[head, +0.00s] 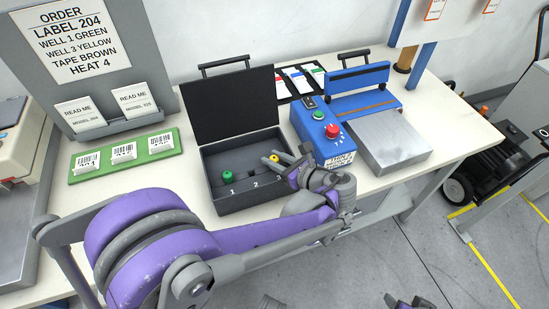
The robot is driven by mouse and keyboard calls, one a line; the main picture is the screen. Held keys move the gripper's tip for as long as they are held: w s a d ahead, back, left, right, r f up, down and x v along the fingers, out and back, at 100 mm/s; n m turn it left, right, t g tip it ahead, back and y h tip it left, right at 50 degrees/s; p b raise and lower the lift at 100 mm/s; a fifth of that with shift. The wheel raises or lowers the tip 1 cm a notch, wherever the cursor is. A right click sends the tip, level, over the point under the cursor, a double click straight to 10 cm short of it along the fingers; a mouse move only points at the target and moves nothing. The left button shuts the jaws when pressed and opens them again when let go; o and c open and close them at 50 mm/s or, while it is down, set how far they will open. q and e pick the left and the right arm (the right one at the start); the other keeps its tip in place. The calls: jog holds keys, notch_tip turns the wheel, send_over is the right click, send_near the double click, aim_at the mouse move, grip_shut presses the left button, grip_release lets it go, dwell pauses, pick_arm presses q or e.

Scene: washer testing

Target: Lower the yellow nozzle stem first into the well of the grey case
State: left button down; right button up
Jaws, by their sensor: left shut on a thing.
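The dark grey case (211,196) stands open on the bench, its lid raised at the back. A green nozzle (228,176) sits upright at the well marked 1. My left gripper (274,160) reaches in from the right side of the case and is shut on the yellow nozzle (273,156). The nozzle is over the right part of the case. Its stem and the well beneath are hidden, so I cannot tell whether it touches the case. My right gripper (408,302) shows only partly at the bottom edge, its fingers unclear.
A blue heat sealer (322,140) with a red button stands close to the right of the case. A green tray (124,165) with label cards lies to the left. The order board (74,45) stands at the back left. Coloured cards (295,80) lie behind the case.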

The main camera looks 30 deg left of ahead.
pick_arm(q)
jog(key=shift+s+f+b, duration=0.1)
jog(key=shift+f+b, duration=0.3)
jog(key=shift+f, duration=0.15)
dwell(0.4)
jog(key=c, duration=0.5)
grip_release()
jog(key=shift+d+r, duration=0.15)
jog(key=shift+d, duration=0.2)
jog(key=v, duration=1)
jog(key=shift+s+d+r+p, duration=0.1)
jog(key=shift+d+r+p, duration=0.1)
jog(key=shift+p, duration=0.2)
